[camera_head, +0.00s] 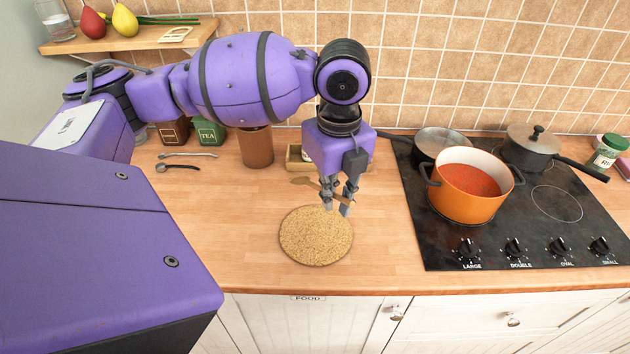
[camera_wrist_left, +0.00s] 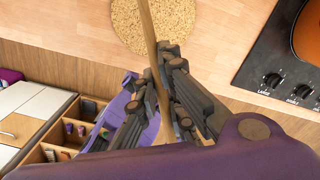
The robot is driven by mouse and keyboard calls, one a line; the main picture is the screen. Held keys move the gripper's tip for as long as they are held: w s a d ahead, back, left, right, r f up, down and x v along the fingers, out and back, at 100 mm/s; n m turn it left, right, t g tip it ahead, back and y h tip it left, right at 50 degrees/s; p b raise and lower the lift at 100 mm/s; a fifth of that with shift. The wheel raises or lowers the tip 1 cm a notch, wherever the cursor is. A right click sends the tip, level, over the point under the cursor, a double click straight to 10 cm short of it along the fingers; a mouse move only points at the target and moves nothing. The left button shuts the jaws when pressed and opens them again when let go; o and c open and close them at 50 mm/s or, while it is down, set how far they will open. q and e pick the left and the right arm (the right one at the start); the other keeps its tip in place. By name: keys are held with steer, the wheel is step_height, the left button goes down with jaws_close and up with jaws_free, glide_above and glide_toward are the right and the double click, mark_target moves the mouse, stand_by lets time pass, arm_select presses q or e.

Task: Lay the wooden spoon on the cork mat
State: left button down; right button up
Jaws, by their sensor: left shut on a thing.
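The round cork mat (camera_head: 316,241) lies flat on the wooden counter near its front edge, left of the hob. It also shows at the top of the left wrist view (camera_wrist_left: 170,22). My left gripper (camera_head: 339,205) is above the far right part of the mat, pointing down. In the left wrist view the spoon's pale wooden length (camera_wrist_left: 149,38) runs between the fingers (camera_wrist_left: 160,85) and across the mat. My right gripper is not in view.
A black hob (camera_head: 450,247) on the right holds an orange pot (camera_head: 465,205) of red sauce and darker pans. A brown canister (camera_head: 257,147), a green tea tin (camera_head: 209,134) and small utensils (camera_head: 180,166) stand or lie behind left. The counter left of the mat is clear.

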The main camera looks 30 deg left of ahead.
arm_select(q)
steer(key=shift+a+f, duration=0.1)
steer(key=shift+a, duration=0.15)
steer(key=shift+d+f+b, duration=0.1)
steer(key=shift+f+b, duration=0.25)
steer(key=shift+f, duration=0.2)
step_height(320, 180, down, 6)
steer(key=b, duration=0.4)
steer(key=shift+r, duration=0.15)
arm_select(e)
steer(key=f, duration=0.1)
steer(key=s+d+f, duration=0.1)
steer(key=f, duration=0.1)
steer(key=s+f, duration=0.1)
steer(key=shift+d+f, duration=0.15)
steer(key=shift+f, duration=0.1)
arm_select(q)
steer(key=c, duration=1.8)
jaws_free()
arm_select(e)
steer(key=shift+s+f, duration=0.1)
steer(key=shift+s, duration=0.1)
arm_select(q)
steer(key=shift+o, duration=0.2)
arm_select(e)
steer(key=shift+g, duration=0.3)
